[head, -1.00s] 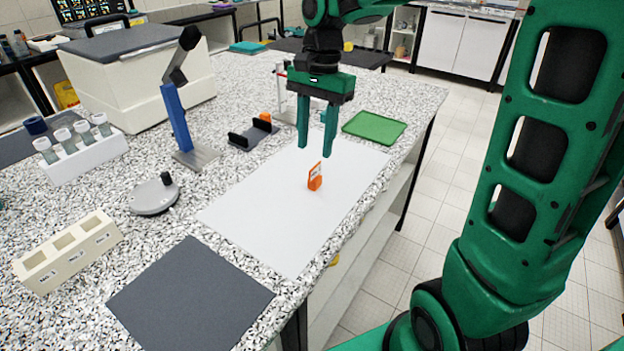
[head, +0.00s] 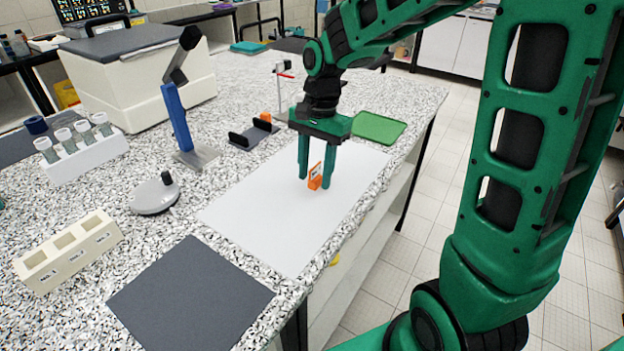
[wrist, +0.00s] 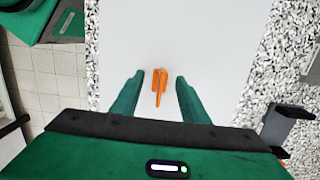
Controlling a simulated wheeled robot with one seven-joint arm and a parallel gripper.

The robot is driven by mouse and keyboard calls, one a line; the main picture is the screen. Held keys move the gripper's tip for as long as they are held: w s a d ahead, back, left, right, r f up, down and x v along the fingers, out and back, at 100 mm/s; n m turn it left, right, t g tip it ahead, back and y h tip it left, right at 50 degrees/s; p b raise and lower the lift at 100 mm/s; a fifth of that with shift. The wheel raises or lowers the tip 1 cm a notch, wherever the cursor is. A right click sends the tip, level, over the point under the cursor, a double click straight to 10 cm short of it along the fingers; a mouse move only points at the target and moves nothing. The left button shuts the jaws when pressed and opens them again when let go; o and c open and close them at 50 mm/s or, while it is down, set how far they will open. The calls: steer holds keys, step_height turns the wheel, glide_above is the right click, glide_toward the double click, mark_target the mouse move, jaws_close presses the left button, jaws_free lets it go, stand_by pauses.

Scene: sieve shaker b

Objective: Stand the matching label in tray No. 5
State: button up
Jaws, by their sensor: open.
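In the wrist view the label (wrist: 159,84) sits between the two open fingers, with a gap on each side. The writing on its face is too small to read. A cream block (head: 52,275) with three square compartments stands at the front left. Its front carries small number marks; I cannot surely read which is No. 5.
Another orange piece (head: 265,117) is at a dark holder (head: 243,137) behind the sheet. A green tray (head: 374,126), a blue-posted stand (head: 177,118), a round grey dish (head: 153,197) and a vial rack (head: 85,160) stand around. A dark mat (head: 190,296) lies empty in front.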

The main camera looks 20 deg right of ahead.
jaws_close()
steer(key=shift+r, duration=0.15)
